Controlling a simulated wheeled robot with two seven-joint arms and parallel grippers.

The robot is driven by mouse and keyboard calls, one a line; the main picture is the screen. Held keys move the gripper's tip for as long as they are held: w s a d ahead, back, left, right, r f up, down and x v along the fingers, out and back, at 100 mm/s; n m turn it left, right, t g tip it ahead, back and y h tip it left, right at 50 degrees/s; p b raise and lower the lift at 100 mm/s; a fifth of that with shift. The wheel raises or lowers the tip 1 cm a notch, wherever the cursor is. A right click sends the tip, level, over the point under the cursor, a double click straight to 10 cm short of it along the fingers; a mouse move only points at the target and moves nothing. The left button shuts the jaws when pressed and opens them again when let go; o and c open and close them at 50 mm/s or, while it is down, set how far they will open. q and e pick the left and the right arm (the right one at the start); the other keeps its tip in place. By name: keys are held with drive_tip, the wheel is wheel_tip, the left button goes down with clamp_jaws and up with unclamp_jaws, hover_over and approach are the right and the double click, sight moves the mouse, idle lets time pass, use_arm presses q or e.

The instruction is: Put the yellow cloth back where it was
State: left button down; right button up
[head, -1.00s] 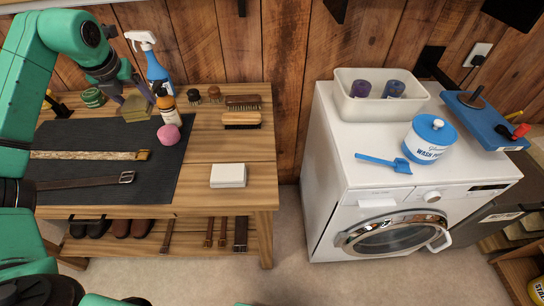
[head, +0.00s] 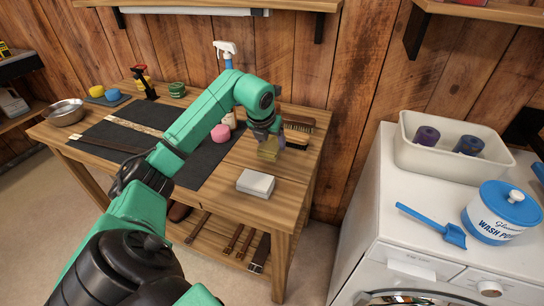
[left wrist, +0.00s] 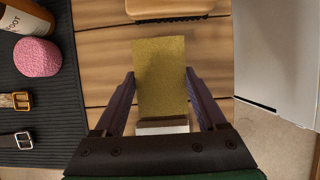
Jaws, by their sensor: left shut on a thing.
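The yellow cloth (head: 268,149) is a flat olive-yellow piece in the head view. It fills the space between my left gripper's fingers in the left wrist view (left wrist: 160,75). My left gripper (head: 266,137) is shut on it, over the bare wood at the right of the workbench (head: 222,185). The cloth is between the brushes and a white block (head: 256,184). Whether it touches the wood I cannot tell. My right gripper is out of view.
A wooden brush (left wrist: 178,8) lies just beyond the cloth. A dark mat (head: 98,150) holds a pink sponge (head: 220,132) and straps. A washing machine (head: 400,262) stands right, with a white bin (head: 408,155) and a wash powder tub (head: 495,222). My left arm covers part of the mat.

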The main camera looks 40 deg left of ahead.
sight(270, 164)
use_arm(q)
wheel_tip(270, 164, down, 5)
drive_tip(key=shift+s+r, duration=0.1)
drive_tip(key=shift+r, duration=0.1)
drive_tip(key=shift+a+f, duration=0.1)
drive_tip(key=shift+f, duration=0.25)
unclamp_jaws()
drive_tip(key=shift+r+p, duration=0.3)
drive_tip(key=shift+s+r, duration=0.1)
drive_tip(key=shift+r, duration=0.25)
drive_tip(key=b+v, duration=0.1)
drive_tip(key=v, duration=1)
